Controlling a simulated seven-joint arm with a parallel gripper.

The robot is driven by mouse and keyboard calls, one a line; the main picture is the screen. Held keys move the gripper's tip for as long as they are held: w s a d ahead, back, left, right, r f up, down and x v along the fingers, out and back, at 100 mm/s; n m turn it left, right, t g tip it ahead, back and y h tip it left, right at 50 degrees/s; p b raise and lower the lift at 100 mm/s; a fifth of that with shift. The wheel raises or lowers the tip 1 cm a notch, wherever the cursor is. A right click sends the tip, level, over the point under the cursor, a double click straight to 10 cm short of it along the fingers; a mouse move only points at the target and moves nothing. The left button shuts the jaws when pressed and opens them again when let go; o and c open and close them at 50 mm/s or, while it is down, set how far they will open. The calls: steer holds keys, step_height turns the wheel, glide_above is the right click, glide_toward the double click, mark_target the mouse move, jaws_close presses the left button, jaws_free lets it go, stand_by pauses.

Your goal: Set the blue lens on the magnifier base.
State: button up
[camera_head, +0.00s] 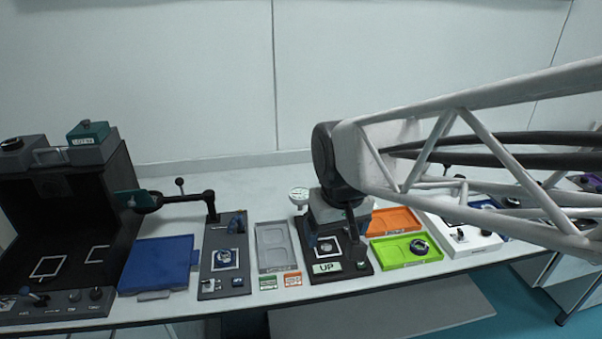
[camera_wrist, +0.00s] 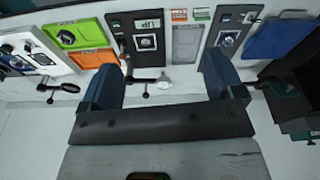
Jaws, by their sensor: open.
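My gripper (camera_head: 338,238) is open and empty, pointing down over the dark board marked UP (camera_head: 333,276). In the wrist view its two blue fingers (camera_wrist: 163,82) stand wide apart. A round, bluish lens-like piece (camera_head: 419,247) lies in the green tray (camera_head: 394,262), right of my gripper; it also shows in the wrist view (camera_wrist: 66,37). A second round, bluish piece (camera_head: 229,256) sits in a white square on a dark board with a jointed arm (camera_head: 211,283), to the left. I cannot tell for certain which board is the magnifier base.
A grey tray (camera_head: 267,240) lies between the dark boards. An orange tray (camera_head: 398,220) and a white panel (camera_head: 478,238) are at right. A dial gauge (camera_head: 299,195) stands close to my gripper.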

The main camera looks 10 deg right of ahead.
steer(key=s+d+m, duration=0.1)
steer(key=s+d, duration=0.2)
steer(key=s, duration=0.6)
steer(key=shift+s+d+f+m+t, duration=0.15)
steer(key=shift+d+m+t, duration=0.1)
steer(key=shift+m+t, duration=0.05)
stand_by(1.6)
